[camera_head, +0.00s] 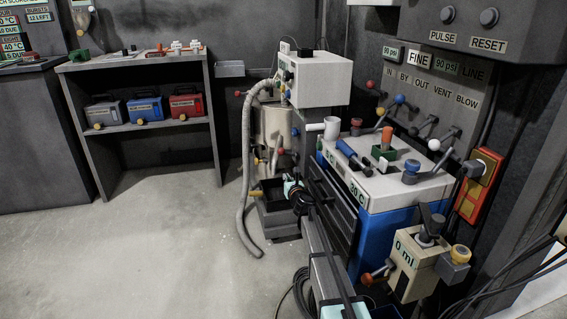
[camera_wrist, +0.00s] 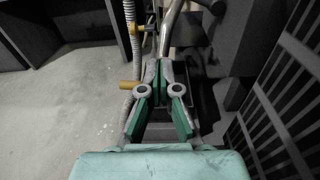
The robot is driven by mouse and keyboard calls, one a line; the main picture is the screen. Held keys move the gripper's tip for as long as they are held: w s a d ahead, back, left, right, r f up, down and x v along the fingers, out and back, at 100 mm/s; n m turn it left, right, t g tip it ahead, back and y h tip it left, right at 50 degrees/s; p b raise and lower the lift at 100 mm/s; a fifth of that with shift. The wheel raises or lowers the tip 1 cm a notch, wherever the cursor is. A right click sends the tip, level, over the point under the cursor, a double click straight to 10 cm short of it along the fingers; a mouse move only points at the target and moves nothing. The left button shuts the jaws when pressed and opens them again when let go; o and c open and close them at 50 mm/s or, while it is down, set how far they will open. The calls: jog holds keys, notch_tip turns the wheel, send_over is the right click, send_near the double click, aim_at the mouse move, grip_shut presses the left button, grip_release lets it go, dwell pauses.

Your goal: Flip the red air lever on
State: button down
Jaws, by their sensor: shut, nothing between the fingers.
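Several red-tipped levers show in the head view, and I cannot tell from labels which is the air lever. One red knob (camera_head: 371,85) is on the grey wall panel beside the IN, BY, OUT, VENT and BLOW labels. Another red knob (camera_head: 281,152) is low by the white box, and a third red ball (camera_head: 239,94) sticks out to its left. A red-ended handle (camera_head: 367,279) is low at the front. My gripper (camera_wrist: 163,66) is shut and empty, low beside the blue machine; the head view hides its fingertips. No red lever shows in the wrist view.
A yellow handle (camera_wrist: 130,85) lies just left of my fingers, near a corrugated hose (camera_wrist: 130,28). A dark slatted panel (camera_wrist: 290,115) is close on the right. The blue machine (camera_head: 385,235) with a white top stands right of my arm. Open floor (camera_head: 180,230) lies left.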

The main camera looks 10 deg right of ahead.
aim_at(288, 153)
jog(key=w+r+m, duration=0.1)
jog(key=w+r, duration=0.2)
jog(key=w, duration=0.8)
jog(key=shift+a, duration=0.25)
jog(key=shift+p, duration=0.3)
jog(key=r+m+p, duration=0.1)
jog(key=p, duration=0.2)
jog(key=shift+w+d+r+m, duration=0.15)
jog(key=shift+r+m, duration=0.2)
jog(key=shift+m, duration=0.05)
